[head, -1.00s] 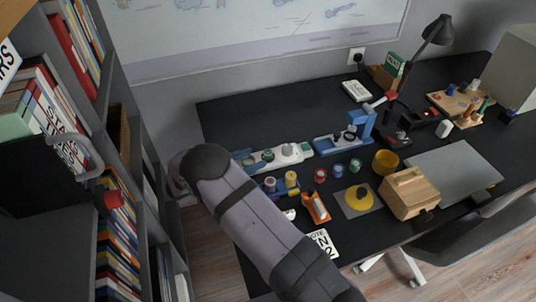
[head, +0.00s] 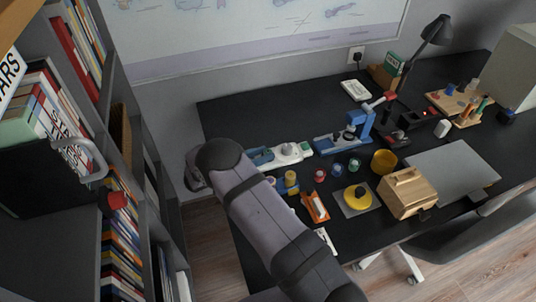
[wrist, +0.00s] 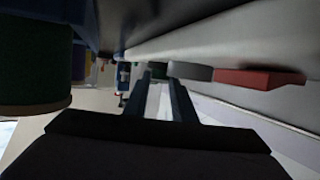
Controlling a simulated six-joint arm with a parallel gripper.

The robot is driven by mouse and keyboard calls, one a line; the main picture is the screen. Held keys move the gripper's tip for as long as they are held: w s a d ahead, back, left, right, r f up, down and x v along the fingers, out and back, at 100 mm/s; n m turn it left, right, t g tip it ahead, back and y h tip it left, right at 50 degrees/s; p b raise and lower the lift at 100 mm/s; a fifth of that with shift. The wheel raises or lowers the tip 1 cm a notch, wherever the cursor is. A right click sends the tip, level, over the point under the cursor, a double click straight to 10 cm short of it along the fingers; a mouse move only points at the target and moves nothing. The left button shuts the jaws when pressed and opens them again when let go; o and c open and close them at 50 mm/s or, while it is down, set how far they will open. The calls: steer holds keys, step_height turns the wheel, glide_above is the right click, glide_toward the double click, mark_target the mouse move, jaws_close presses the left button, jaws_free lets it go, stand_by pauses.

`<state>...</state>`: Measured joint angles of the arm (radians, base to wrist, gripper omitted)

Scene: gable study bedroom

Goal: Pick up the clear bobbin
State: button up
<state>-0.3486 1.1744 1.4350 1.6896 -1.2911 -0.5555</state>
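My gripper shows in the wrist view (wrist: 160,78), its two thin fingers apart, with nothing clearly held. In the head view it is hidden behind my arm, near the desk's left side. In the head view, several small bobbins stand on the desk right of my arm: a yellow one (head: 291,177), a red one (head: 320,175) and a green one (head: 354,165). I cannot pick out a clear one with certainty.
A white-and-blue device (head: 290,153) lies behind the bobbins. An orange holder (head: 315,207), a yellow round item (head: 358,197) and a wooden box (head: 408,193) stand in front. A large green cylinder (wrist: 33,70) is close at left in the wrist view. A bookshelf (head: 105,130) borders the left.

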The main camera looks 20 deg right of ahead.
steer(key=shift+r, duration=0.1)
step_height(320, 180, up, 10)
steer(key=b, duration=0.1)
stand_by(0.7)
steer(key=shift+s+a, duration=0.1)
